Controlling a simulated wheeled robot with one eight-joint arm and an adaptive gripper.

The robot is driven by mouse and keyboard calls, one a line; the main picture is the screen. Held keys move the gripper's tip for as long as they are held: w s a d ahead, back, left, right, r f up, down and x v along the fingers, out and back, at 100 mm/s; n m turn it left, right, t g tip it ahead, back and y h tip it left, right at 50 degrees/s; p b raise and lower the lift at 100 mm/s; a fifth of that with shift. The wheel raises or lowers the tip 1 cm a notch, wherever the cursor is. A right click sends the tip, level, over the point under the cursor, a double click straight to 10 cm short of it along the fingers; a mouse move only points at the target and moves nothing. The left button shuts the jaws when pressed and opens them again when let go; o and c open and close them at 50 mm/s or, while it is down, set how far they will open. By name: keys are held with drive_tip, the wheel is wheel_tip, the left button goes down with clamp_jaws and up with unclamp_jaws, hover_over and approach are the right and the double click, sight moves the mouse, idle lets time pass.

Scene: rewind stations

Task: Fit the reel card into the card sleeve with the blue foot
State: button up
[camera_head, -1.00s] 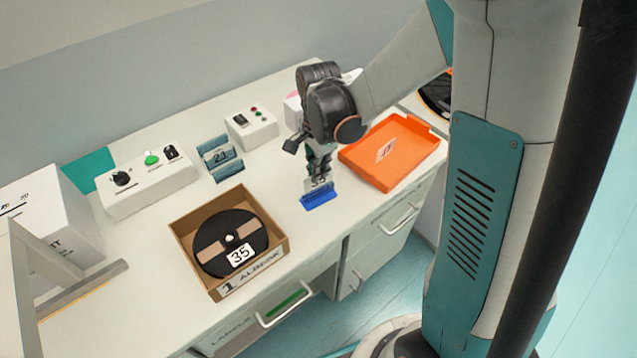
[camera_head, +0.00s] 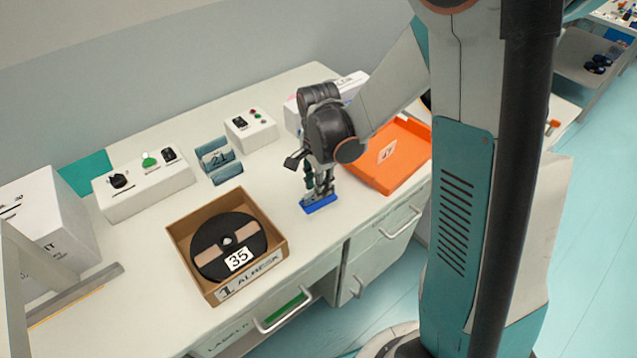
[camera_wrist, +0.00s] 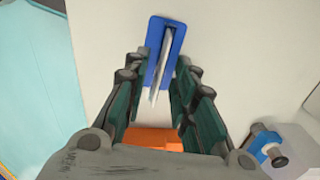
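The card sleeve's blue foot (camera_head: 320,204) stands on the bench top near its front edge, below my gripper (camera_head: 319,190). In the wrist view the blue foot (camera_wrist: 157,68) lies beyond the fingertips, with a thin pale upright plate (camera_wrist: 161,68) seen nearly edge-on above it. My gripper (camera_wrist: 161,66) is open, with a finger on each side of this plate and visible gaps to it. I cannot tell where the sleeve ends and the reel card begins, or how deep the card sits. In the head view the fingers mostly hide the plate.
An orange tray (camera_head: 398,172) with a label lies right of the gripper. A cardboard box (camera_head: 213,290) holding a black reel (camera_head: 229,246) marked 35 stands to the left. A blue-grey holder (camera_head: 219,160) marked 21 and a control box (camera_head: 146,190) stand behind. Bench between is clear.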

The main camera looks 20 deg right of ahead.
wheel_tip(320, 180, up, 12)
drive_tip(key=p, duration=0.4)
drive_tip(key=s+r+n+t, duration=0.7)
drive_tip(key=s+r+n, duration=0.5)
drive_tip(key=s+n, duration=0.3)
drive_tip(key=shift+n, duration=0.3)
drive_tip(key=shift+a, duration=0.1)
idle(0.3)
